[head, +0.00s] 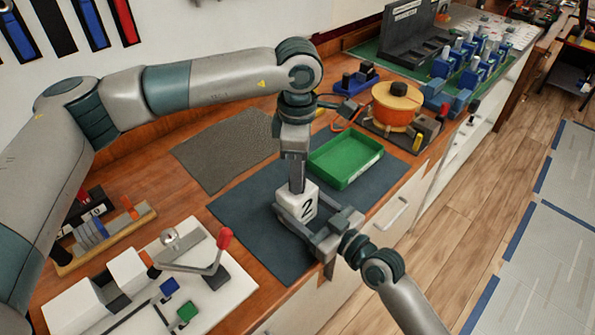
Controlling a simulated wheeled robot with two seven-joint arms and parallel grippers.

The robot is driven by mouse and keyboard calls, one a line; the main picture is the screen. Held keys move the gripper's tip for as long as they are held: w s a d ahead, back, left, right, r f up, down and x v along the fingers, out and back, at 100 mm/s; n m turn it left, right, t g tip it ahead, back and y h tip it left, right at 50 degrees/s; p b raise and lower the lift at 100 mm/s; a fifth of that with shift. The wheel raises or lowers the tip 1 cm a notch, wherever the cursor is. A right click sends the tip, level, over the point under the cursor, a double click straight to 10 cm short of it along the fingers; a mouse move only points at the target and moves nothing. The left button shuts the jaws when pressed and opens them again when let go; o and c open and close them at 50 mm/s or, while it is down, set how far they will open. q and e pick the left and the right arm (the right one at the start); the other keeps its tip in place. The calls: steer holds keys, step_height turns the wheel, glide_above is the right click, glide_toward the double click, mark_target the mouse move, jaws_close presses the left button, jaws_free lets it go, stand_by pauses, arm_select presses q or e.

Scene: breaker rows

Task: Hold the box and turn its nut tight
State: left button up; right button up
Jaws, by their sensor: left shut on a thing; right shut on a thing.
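The white box (302,207), marked with a black "2", stands on the dark mat (240,212) near the bench's front edge. My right gripper (312,222) reaches in from the lower right and is shut on the box, low on its sides. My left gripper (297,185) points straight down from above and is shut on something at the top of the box. The nut is hidden by its fingers, so I cannot see how it sits.
A green tray (345,157) stands empty on the mat, right behind the box. A white board with a red-knobbed lever (224,239) lies at the lower left. A grey mat (227,147) is bare.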

arm_select(q)
steer(key=shift+w, duration=0.1)
steer(key=o, duration=1.1)
steer(key=shift+c, duration=0.2)
steer(key=shift+r, duration=0.1)
step_height(320, 180, up, 12)
stand_by(0.4)
arm_select(e)
steer(key=o, duration=1.5)
